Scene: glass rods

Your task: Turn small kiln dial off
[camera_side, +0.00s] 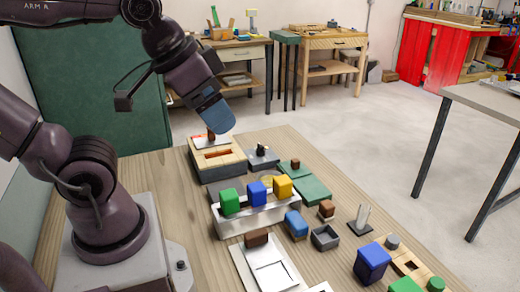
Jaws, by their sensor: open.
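The small kiln (232,168) looks to be the low box with a pale wooden top and dark base at the table's far left. Its top has a slot with an orange-red inside. A white plate (201,142) with a small red mark lies at its back edge, and a small brown knob (211,136), probably the dial, stands there. My gripper (215,131) has a blue end and points down just above this knob. It is open; its fingers are hard to make out, and I cannot tell whether they touch the knob. The dial's setting is too small to read.
A grey plate with a black knob (262,150) sits right of the kiln. Green, blue and yellow blocks stand on a pale rack (262,216) in front. A white-framed panel (270,276), a grey open box (324,238) and several blocks fill the near table.

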